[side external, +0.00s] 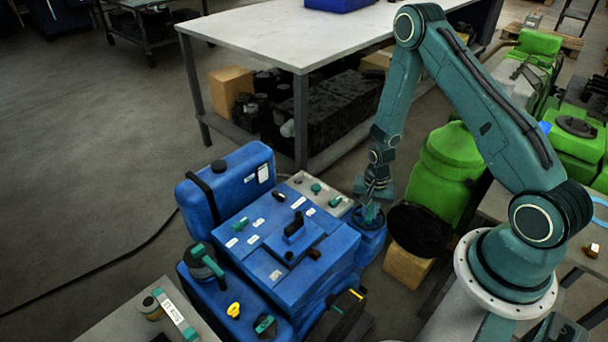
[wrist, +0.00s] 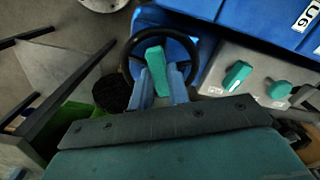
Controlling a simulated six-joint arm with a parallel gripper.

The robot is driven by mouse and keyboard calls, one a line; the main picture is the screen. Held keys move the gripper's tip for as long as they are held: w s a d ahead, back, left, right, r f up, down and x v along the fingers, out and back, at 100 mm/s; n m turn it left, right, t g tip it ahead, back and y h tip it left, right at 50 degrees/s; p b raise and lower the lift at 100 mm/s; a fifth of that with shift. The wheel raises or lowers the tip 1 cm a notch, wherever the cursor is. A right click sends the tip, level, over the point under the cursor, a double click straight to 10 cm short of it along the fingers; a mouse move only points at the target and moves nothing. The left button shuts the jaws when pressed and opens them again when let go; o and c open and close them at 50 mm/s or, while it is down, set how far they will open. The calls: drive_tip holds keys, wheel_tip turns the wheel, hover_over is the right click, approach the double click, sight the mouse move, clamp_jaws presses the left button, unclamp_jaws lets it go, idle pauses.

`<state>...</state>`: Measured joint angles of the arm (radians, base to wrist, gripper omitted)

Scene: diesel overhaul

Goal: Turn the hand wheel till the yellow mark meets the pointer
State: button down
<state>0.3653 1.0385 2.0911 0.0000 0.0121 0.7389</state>
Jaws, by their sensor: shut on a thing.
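A dark round hand wheel (side external: 368,217) sits on a blue housing at the right of the blue engine (side external: 300,250). In the wrist view the black wheel rim (wrist: 131,47) shows with a teal grip (wrist: 155,68) at its middle. My gripper (wrist: 161,82) has its two fingers on either side of this grip, shut on it. In the side view my gripper (side external: 371,208) is down at the wheel. A yellow mark (side external: 356,293) shows on a dark part at the engine's lower right, near a teal strip (side external: 337,309). I cannot tell which part is the pointer.
A grey panel (side external: 300,183) with teal knobs lies beside the wheel. A green machine (side external: 447,160) and a black round part (side external: 420,230) stand close on the right. A white-topped table (side external: 280,35) is behind. Open floor (side external: 90,160) lies left.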

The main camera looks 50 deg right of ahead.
drive_tip(key=shift+n, duration=1.6)
drive_tip(key=n, duration=0.3)
drive_tip(key=shift+n, duration=1.2)
drive_tip(key=n, duration=0.4)
drive_tip(key=shift+n, duration=0.8)
